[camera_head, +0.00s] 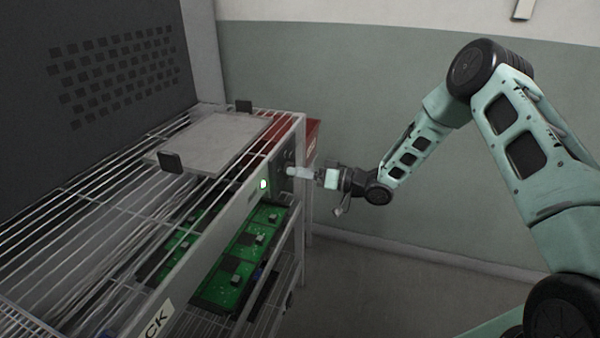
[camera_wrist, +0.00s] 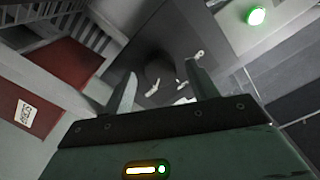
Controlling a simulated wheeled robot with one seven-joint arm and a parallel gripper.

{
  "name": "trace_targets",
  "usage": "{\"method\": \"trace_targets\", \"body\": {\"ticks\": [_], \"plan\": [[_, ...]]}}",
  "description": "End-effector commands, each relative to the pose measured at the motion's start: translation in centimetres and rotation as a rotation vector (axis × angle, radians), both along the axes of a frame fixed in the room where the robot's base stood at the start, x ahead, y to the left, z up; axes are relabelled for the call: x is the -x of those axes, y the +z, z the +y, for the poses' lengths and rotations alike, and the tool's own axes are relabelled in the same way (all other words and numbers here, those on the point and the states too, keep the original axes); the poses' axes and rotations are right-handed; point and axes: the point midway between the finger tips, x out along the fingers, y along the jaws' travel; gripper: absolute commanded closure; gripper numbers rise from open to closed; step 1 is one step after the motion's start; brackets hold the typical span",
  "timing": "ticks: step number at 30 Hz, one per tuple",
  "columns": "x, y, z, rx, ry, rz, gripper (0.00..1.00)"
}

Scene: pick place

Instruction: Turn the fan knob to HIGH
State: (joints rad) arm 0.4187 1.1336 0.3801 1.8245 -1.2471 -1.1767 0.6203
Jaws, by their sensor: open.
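The dark control panel (camera_head: 281,168) is at the right end of the rack's grey front. In the wrist view a dark round shape that looks like the fan knob (camera_wrist: 160,66) sits on this panel, with small white marks beside it. I cannot read the marks or tell where the knob points. My gripper (camera_head: 297,172) is close in front of the panel, pointing at it. In the wrist view my gripper (camera_wrist: 160,88) is open, its two fingers apart with the knob beyond and between their tips. I cannot tell whether they touch it.
A lit green lamp (camera_head: 263,184) is left of the panel; it shows top right in the wrist view (camera_wrist: 256,16). A red box (camera_head: 312,135) stands behind the rack's right end. Green circuit boards (camera_head: 240,255) lie below. The floor right of the rack is clear.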

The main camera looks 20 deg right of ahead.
Motion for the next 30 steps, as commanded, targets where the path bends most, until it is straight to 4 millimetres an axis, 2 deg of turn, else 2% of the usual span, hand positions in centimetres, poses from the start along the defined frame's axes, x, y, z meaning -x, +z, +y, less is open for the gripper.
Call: {"method": "trace_targets", "body": {"ticks": [5, 18, 24, 30], "plan": [[1.7, -0.1, -2.6, 0.002, -0.003, 0.001, 0.42], [7.7, -0.1, -10.7, 0.001, -0.006, 0.002, 0.42], [9.3, -0.1, -12.9, 0.001, -0.003, 0.002, 0.42], [9.9, 0.0, -13.7, 0.000, -0.002, 0.001, 0.42]]}}
